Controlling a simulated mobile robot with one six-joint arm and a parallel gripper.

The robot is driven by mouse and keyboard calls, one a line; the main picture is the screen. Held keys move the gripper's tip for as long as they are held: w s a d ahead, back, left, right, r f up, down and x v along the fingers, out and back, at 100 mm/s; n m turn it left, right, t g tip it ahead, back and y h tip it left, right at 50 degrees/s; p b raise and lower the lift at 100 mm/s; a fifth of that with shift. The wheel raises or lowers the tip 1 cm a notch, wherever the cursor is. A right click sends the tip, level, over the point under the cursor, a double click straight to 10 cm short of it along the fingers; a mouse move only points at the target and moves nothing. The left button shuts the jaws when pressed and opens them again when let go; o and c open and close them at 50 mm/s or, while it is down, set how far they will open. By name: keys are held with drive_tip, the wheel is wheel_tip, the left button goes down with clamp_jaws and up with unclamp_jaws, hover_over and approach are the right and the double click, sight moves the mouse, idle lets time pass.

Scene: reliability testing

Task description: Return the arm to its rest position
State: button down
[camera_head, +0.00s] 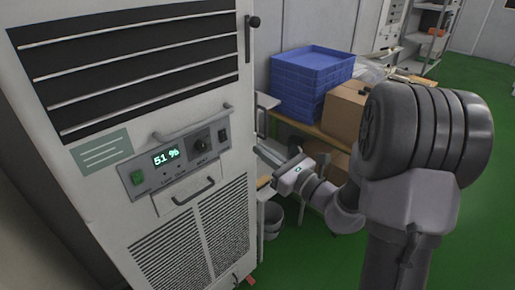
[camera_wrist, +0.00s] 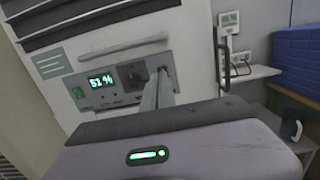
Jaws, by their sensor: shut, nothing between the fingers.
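My arm reaches in from the right in the head view. My gripper (camera_head: 262,151) points left toward the tall white cabinet (camera_head: 237,190), just off its right edge. In the wrist view my gripper (camera_wrist: 164,73) is shut, with its narrow fingers together and nothing between them. The fingers overlap the right part of the cabinet's control panel (camera_wrist: 112,88) there; I cannot tell the exact gap. The panel (camera_head: 178,160) has a green display reading about 51 %, a green button, a dark knob and a switch.
Blue stacked crates (camera_head: 304,84) and a cardboard box (camera_head: 344,108) stand on a wooden table behind my arm. A grey bucket (camera_head: 272,218) stands below. A shelf rack (camera_head: 427,38) is at the back right. Green floor (camera_head: 480,215) is open at the right.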

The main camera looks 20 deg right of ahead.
idle(0.3)
drive_tip(key=s+a+r+n+g+y, duration=0.1)
drive_tip(key=s+a+n+g+y, duration=0.1)
drive_tip(key=s+a+n+g, duration=0.6)
drive_tip(key=s+a+r+n+g+y, duration=0.1)
drive_tip(key=s+a+n+g+y, duration=0.15)
drive_tip(key=s+a+n, duration=0.6)
drive_tip(key=s+a+f+n+g+h, duration=0.3)
drive_tip(key=s+a+g, duration=0.1)
drive_tip(key=s, duration=0.2)
drive_tip(key=s+d+n+t+h+b, duration=0.1)
drive_tip(key=s+d+n+t+h, duration=0.2)
drive_tip(key=s+d+n+h, duration=0.2)
drive_tip(key=d+n+h, duration=0.2)
drive_tip(key=d, duration=0.2)
drive_tip(key=shift+d+h, duration=0.25)
drive_tip(key=shift+h, duration=0.1)
drive_tip(key=shift+s+f, duration=0.1)
